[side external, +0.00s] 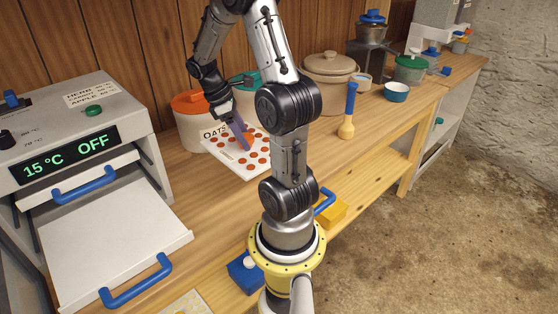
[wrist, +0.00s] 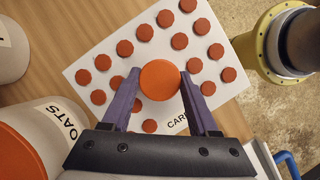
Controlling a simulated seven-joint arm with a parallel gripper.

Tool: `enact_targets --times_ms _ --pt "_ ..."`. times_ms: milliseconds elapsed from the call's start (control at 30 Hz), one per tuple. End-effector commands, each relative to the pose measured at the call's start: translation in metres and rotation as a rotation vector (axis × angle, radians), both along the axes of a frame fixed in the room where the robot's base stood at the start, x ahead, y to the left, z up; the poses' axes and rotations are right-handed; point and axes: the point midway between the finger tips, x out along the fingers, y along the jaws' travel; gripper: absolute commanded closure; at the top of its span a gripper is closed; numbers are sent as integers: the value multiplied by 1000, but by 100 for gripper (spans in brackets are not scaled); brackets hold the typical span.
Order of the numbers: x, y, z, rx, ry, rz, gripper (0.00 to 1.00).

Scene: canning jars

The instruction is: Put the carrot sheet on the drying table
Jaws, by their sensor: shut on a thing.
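The carrot sheet (side external: 243,169) is a white sheet with rows of orange round slices, in front of the oats crock on the wooden counter. In the wrist view the sheet (wrist: 91,62) fills the middle, and part of its lettering shows as "CAR". My gripper (wrist: 160,82) has its two purple fingers shut on a larger orange disc (wrist: 160,80) at the sheet's middle. The disc looks like the sheet's knob. In the side view my gripper (side external: 244,145) is over the sheet. I cannot tell whether the sheet touches the counter. No surface is marked as a drying table.
A grey dryer (side external: 75,115) at left reads "15°C OFF"; its lower white tray (side external: 110,235) is pulled out, empty. The oats crock (side external: 190,135) has an orange lid.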

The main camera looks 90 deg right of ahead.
Motion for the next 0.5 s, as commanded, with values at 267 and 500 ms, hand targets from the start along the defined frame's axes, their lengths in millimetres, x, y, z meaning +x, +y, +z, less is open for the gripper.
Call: enact_targets --times_ms 267,500 --pt "0 0 -54 1 1 1 100" --pt "1 -1 -86 -1 0 1 100"
